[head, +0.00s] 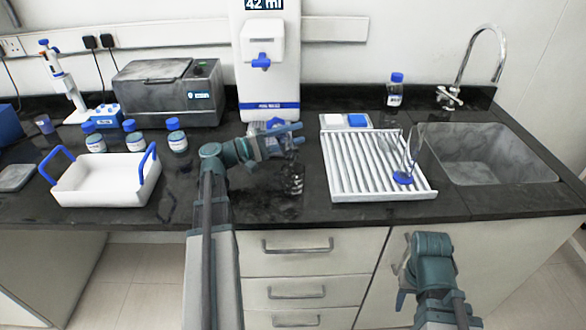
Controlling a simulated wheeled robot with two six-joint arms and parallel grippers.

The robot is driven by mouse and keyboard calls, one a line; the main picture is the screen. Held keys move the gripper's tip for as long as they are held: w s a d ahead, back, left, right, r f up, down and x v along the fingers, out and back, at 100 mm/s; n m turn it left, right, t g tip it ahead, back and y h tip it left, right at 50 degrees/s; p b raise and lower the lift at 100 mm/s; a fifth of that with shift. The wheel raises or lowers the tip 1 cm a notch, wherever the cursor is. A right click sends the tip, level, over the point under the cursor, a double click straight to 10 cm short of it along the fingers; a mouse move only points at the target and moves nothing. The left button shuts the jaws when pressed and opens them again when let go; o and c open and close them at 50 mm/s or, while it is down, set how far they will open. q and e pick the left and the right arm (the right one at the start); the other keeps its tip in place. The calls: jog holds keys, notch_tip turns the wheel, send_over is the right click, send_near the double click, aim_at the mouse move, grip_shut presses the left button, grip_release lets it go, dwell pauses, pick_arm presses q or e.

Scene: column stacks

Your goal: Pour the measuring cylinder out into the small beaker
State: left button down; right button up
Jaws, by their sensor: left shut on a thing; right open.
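My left gripper (294,136) is over the counter in front of the dispenser. It is shut on what looks like the measuring cylinder (258,149), a clear piece with blue parts, mostly hidden by the gripper; its exact tilt cannot be told. A small clear glass vessel, seemingly the small beaker (293,184), stands on the dark counter just below and in front of the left gripper. Whether it holds liquid is too small to tell. My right gripper (402,268) is open and empty, low in front of the cabinets, away from both.
A white ribbed rack (350,180) to the right holds clear glassware with a blue foot (403,178). A dispenser (265,85) reading 42 ml stands behind. A white tray with blue handles (105,185) and several blue-capped bottles (177,140) are left. A sink (490,160) is far right.

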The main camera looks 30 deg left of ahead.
pick_arm(q)
jog(key=shift+r+m+p, duration=0.3)
jog(key=shift+r+m, duration=0.05)
jog(key=shift+m, duration=0.05)
jog(key=shift+w+a+r, duration=0.1)
dwell(0.5)
jog(key=shift+r+m+p, duration=0.5)
jog(key=shift+m+p, duration=0.15)
jog(key=shift+m, duration=0.25)
jog(key=shift+a+r, duration=0.1)
dwell(0.3)
